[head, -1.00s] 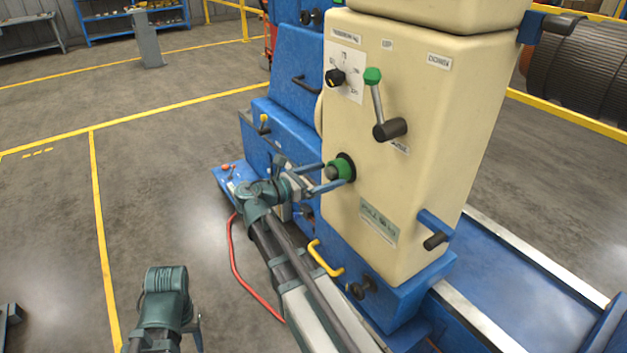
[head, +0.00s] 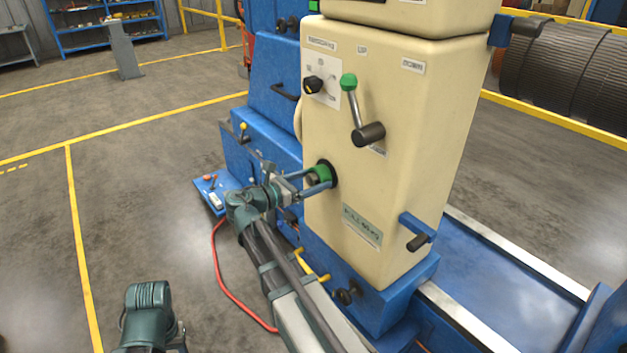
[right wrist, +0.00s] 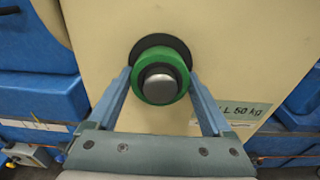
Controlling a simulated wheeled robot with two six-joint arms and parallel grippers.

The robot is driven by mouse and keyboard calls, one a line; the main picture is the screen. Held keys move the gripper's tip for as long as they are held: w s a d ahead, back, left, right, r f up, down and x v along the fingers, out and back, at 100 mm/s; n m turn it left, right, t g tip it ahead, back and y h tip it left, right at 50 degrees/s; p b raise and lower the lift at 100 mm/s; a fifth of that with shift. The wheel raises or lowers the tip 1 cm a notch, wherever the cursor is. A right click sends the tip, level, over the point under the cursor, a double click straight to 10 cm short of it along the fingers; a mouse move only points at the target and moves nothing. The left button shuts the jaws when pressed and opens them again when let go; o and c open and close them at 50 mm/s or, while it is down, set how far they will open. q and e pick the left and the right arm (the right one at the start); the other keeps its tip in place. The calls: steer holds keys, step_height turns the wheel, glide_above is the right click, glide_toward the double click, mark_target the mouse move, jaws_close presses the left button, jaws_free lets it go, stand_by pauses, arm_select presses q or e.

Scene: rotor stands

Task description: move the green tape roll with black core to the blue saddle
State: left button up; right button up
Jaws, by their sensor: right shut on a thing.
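The green tape roll (head: 322,173) is at the cream column's front face, in front of a black round flange; it also shows in the right wrist view (right wrist: 160,88). There it sits around a peg with a grey end, and its core is mostly hidden. My right gripper (head: 312,182) has one finger on each side of the roll and is shut on it, as the right wrist view shows (right wrist: 160,95). Several blue parts are in view, and I cannot tell which is the saddle. My left arm shows at the lower left, but its fingers do not.
The cream column (head: 395,130) carries a green-knobbed lever (head: 354,105) and a black knob (head: 313,85) above the roll. A blue handle (head: 415,230) juts out at lower right. A blue bed (head: 510,255) runs right. A red cable (head: 225,285) lies on open floor at left.

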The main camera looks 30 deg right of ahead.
steer(key=shift+r, duration=0.2)
steer(key=shift+c, duration=0.2)
steer(key=shift+a, duration=0.1)
steer(key=a+p, duration=0.1)
steer(key=a, duration=0.7)
steer(key=shift+s+a+r, duration=0.25)
steer(key=shift+s+r, duration=0.1)
stand_by(0.5)
step_height(320, 180, up, 14)
steer(key=p, duration=1.4)
